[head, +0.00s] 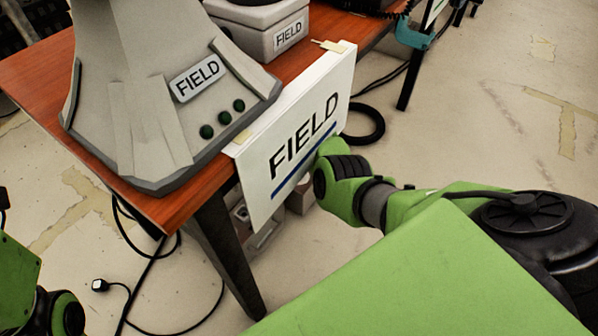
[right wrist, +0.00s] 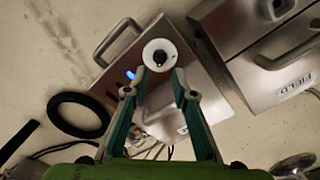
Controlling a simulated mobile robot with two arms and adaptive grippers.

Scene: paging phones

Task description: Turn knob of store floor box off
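In the right wrist view, a round white knob (right wrist: 160,53) with a dark centre sits on a metal floor box (right wrist: 203,93) with a side handle and a small blue light. My left gripper is out of view.
A second metal box (right wrist: 290,52) labelled FIELD stands to the right in the wrist view. A black ring (right wrist: 78,116) and cables lie on the floor. In the head view, the wooden table (head: 42,75) bears a large grey FIELD stand (head: 135,115). Open floor lies right.

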